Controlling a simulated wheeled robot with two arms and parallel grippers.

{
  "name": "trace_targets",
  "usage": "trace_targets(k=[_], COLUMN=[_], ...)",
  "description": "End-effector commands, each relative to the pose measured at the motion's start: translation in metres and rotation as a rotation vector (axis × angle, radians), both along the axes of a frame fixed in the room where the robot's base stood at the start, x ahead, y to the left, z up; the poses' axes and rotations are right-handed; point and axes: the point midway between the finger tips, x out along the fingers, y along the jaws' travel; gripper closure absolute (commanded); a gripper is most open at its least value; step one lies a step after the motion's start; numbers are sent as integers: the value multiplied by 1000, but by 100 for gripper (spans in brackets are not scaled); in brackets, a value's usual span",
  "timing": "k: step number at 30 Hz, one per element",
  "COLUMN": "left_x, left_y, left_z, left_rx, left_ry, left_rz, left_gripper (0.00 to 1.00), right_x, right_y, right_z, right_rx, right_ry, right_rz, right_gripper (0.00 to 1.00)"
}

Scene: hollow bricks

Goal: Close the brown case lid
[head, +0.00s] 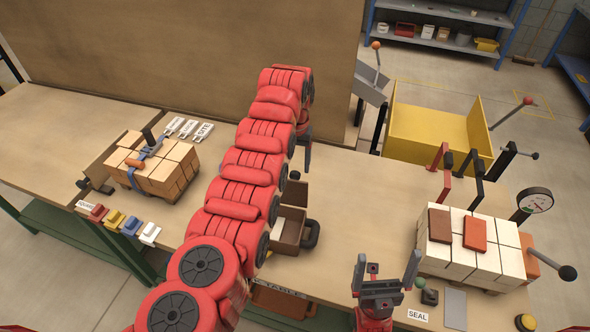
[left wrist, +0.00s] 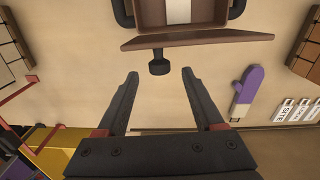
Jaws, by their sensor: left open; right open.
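The brown case (head: 289,228) stands on the table, partly hidden behind my left arm in the head view. Its open inside, with something pale in it, shows at the top of the left wrist view (left wrist: 210,12). The brown lid (head: 294,192) is raised at the far side of the case; it appears nearly edge-on in the left wrist view (left wrist: 195,39). A black knob (left wrist: 158,66) sticks out from the lid. My left gripper (left wrist: 160,75) is open, with its fingertips either side of the knob in the picture; contact cannot be told. My right gripper (head: 386,262) is open and empty near the table's front.
Strapped bricks (head: 155,165) stand at left, pale bricks (head: 470,250) at right with a gauge (head: 535,202) and levers. A purple mitten-like thing (left wrist: 248,85) and white labels (left wrist: 297,110) lie on the table. A brown board (head: 190,55) rises behind. Table right of the case is clear.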

Motion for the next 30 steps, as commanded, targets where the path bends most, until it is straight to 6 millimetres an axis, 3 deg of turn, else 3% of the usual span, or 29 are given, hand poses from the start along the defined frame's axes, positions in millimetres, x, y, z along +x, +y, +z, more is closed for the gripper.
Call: trace_targets(k=[1, 6, 15, 26, 27, 30], left_x=[-2, 0, 0, 0, 0, 0], left_y=[0, 0, 0, -1, -1, -1], left_z=[-7, -30, -37, -37, -37, -37], left_rx=[2, 0, -1, -1, -1, -1], left_ry=[5, -1, -2, -2, -2, -2], left_rz=[-1, 0, -1, -1, -1, -1], left_gripper=[31, 31, 31, 96, 100, 100], right_x=[0, 0, 0, 0, 0, 0], right_y=[0, 0, 0, 0, 0, 0], right_z=[10, 15, 15, 15, 15, 15], right_rx=[0, 0, 0, 0, 0, 0], right_ry=[0, 0, 0, 0, 0, 0], right_rz=[0, 0, 0, 0, 0, 0], right_gripper=[0, 0, 0, 0, 0, 0])
